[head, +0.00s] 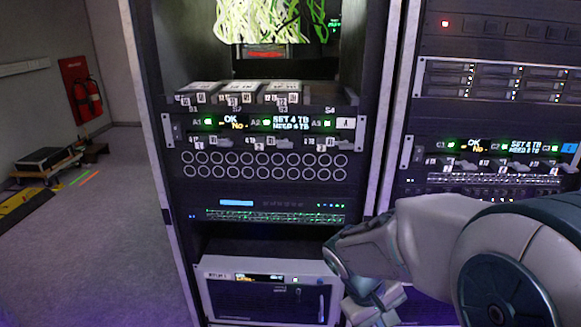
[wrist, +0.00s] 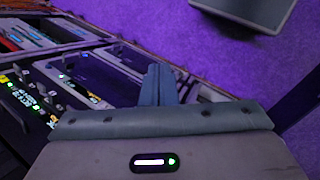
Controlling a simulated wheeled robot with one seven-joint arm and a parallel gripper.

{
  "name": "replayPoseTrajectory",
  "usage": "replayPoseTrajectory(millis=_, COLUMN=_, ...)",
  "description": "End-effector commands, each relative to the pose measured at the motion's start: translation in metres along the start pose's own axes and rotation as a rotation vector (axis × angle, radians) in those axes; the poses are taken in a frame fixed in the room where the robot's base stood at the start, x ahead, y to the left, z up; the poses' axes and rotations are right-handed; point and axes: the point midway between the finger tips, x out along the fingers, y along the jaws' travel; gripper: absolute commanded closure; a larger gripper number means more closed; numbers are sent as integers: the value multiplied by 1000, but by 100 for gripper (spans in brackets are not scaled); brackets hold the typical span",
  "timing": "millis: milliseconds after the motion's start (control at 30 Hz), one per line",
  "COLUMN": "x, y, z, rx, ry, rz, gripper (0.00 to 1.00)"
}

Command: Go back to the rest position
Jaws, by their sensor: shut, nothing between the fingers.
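My arm reaches in from the lower right in the head view. My gripper shows in the wrist view (wrist: 158,78), its two fingers together and nothing between them. In the head view the arm's end hangs low in front of the right side of the near rack (head: 160,215), and the fingertips are hidden there. The wrist view looks down past the fingers to purple-lit floor, with rack fronts tilted along the left side. The gripper appears apart from the racks.
The near rack carries a shelf with several drive units (head: 240,92), a labelled panel (head: 260,123) and a white box unit (head: 265,290). A second rack (head: 500,30) stands to the right. A fire extinguisher (head: 87,97) and a cart (head: 45,160) are at left. Grey floor (head: 100,230) is open.

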Motion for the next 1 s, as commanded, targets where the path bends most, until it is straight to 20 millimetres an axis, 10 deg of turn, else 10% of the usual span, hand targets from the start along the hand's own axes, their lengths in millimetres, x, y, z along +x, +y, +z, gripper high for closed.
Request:
replayPoseTrajectory(millis=467, x=-118, y=1, z=66, rx=377, ry=352, rz=-345, gripper=100)
replayPoseTrajectory(millis=1000, x=-129, y=-1, z=72, rx=423, ry=403, rz=-384, gripper=100)
